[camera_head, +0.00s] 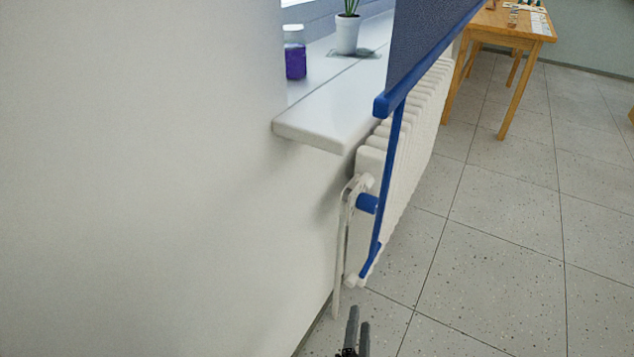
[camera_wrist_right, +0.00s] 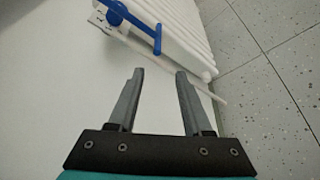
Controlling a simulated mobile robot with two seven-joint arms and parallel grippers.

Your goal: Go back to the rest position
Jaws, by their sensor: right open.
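My right gripper (camera_head: 358,328) shows at the bottom edge of the head view, low in front of the radiator and over the floor. In the right wrist view the same gripper (camera_wrist_right: 158,80) has its two grey fingers apart, with nothing between them. Beyond its fingertips are the white wall, the radiator's lower end and a blue valve handle. My left gripper is not in the head view.
A white radiator (camera_head: 408,133) with a blue valve (camera_head: 367,203) is on the wall. Above it, a windowsill (camera_head: 330,115) holds a purple jar (camera_head: 295,62) and a potted plant (camera_head: 347,35). A blue-framed panel (camera_head: 420,40) stands alongside. A wooden table (camera_head: 507,38) is farther back; tiled floor (camera_head: 500,250) is clear.

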